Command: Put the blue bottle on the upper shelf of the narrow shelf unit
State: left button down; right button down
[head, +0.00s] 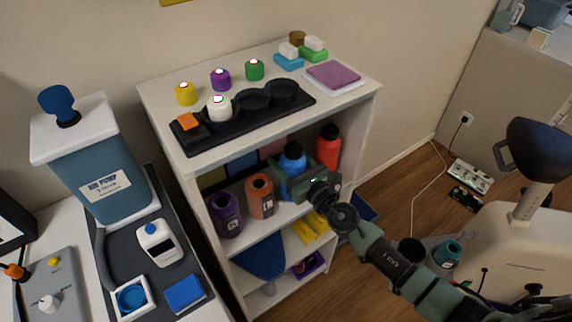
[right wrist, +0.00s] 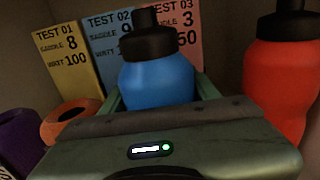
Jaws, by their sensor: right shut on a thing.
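The blue bottle (head: 292,159) with a dark cap is upright inside the upper shelf (head: 283,206) of the narrow white shelf unit (head: 160,112). My right gripper (head: 291,176) reaches in from the open front and is shut on the bottle. In the right wrist view the blue bottle (right wrist: 157,86) stands between the green fingers; the gripper body hides its lower part. I cannot tell whether its base touches the shelf board. My left gripper is not in view.
A red bottle (head: 328,147) stands close on the right. An orange container (head: 260,197) and a purple one (head: 225,215) stand on the left. Test cards (right wrist: 112,45) lean behind. The shelf below holds a yellow item (head: 305,230). A black tray (head: 246,110) lies on top.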

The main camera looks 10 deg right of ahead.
jog(key=shift+w+a, duration=0.1)
jog(key=shift+w, duration=0.1)
jog(key=c, duration=0.8)
grip_release()
jog(key=shift+s+f, duration=0.1)
jog(key=shift+f, duration=0.15)
jog(key=o, duration=0.4)
jog(key=shift+r, duration=0.2)
